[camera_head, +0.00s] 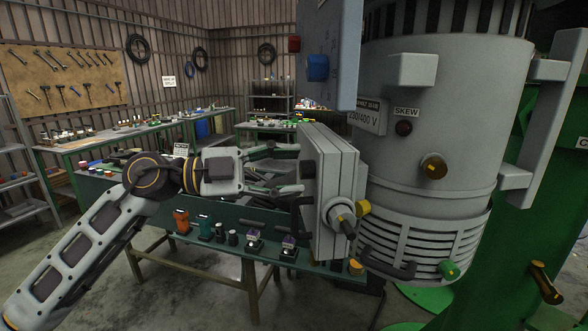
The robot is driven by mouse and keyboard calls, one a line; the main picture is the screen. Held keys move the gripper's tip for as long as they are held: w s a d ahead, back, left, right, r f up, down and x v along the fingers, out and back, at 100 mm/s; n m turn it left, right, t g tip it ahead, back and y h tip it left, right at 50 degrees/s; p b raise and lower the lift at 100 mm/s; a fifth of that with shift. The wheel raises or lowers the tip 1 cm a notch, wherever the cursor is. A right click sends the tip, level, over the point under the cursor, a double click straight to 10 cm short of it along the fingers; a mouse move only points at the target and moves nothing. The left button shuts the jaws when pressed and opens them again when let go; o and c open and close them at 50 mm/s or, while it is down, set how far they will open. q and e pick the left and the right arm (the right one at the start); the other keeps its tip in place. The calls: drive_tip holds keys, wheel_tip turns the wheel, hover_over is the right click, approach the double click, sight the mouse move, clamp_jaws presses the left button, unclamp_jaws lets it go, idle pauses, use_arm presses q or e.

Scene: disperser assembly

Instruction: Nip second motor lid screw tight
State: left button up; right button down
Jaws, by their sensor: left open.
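The large grey motor (440,110) stands upright at the right, with a "230/400 V" plate and a "SKEW" label. A grey layered box with a flat lid (318,165) stands out from its left side, with a round cable fitting (343,214) at its lower front. My left gripper (299,168) comes in from the left, its two fingers spread at the box's left face. I cannot tell whether the fingertips touch it. No lid screw can be made out clearly; that face of the box is turned away and partly covered by the fingers. My right gripper is not in view.
A green bench (225,237) with several small coloured parts stands below and behind my left arm. A blue-grey control box (335,50) hangs above the layered box. Green machine framing (535,200) closes off the right. Open concrete floor (165,285) lies at the lower left.

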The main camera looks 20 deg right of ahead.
use_arm(q)
drive_tip(key=shift+s+d, duration=0.15)
drive_tip(key=shift+d, duration=0.5)
drive_tip(key=c, duration=1)
